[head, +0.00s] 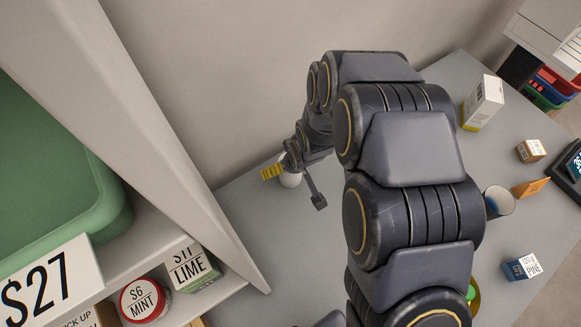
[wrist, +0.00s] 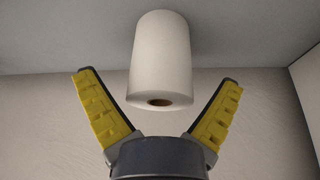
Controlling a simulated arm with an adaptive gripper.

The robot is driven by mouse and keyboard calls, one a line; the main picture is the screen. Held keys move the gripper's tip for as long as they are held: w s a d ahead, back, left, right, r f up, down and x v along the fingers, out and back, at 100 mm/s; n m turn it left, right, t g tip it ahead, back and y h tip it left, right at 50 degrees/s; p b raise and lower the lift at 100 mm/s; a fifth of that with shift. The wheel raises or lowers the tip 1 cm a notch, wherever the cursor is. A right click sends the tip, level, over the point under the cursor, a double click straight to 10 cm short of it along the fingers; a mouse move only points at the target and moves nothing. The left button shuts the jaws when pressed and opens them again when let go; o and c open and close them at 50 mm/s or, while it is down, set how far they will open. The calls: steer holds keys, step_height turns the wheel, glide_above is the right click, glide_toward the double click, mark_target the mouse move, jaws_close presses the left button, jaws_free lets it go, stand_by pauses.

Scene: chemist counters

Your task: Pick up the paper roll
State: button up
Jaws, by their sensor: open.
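The paper roll (wrist: 161,52) is white with a brown core hole and shows in the wrist view, upside down in that picture, on the grey counter (wrist: 60,40). My gripper (wrist: 160,100) is open, its yellow-padded fingers spread on either side of the roll's near end. The fingers do not touch the roll in that view. In the head view the roll (head: 290,179) is a small white shape at the back of the counter, partly hidden by my gripper (head: 293,186). I cannot tell the exact gap between them.
A shelf unit (head: 195,215) stands left of my gripper, holding a green bin (head: 60,170) and small goods. A wall is behind the roll. A white box (head: 483,103), a cup (head: 498,201) and small boxes stand at the right. The counter between is mostly clear.

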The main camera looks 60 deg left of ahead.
steer(key=shift+a+f, duration=0.25)
steer(key=shift+f, duration=0.35)
steer(key=c, duration=1.2)
steer(key=shift+o, duration=0.2)
steer(key=shift+r, duration=0.1)
